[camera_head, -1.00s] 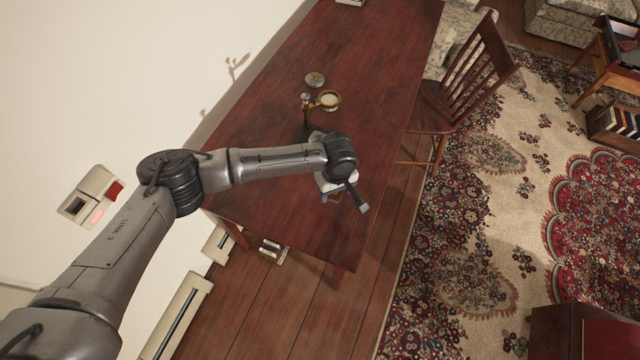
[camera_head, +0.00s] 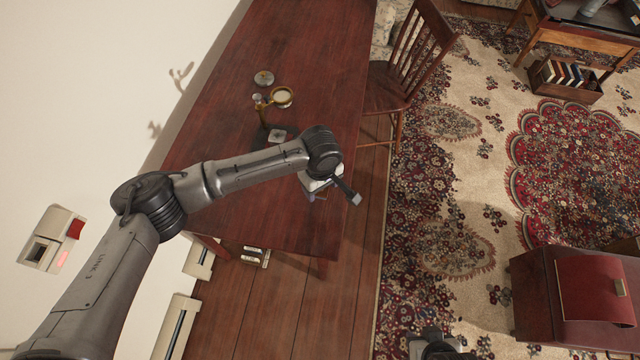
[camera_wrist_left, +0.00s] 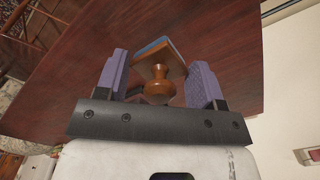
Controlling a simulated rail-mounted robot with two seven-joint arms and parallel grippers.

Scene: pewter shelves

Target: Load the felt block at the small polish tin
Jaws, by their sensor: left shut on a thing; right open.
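My left gripper (camera_wrist_left: 157,80) is shut on the felt block (camera_wrist_left: 160,58), which has a turned wooden knob and a blue face turned away from the wrist. In the head view, my left gripper (camera_head: 318,186) hangs over the near right part of the red-brown table, and its wrist mostly hides it. A small round metal tin (camera_head: 263,78), probably the polish tin, sits on the table farther back, well away from this gripper. My right gripper (camera_head: 438,346) is open at the bottom edge, over the rug, partly cut off.
The table (camera_head: 310,60) is otherwise largely clear. A wooden chair (camera_head: 405,70) is at its right side. A red-topped cabinet (camera_head: 590,290) stands at lower right.

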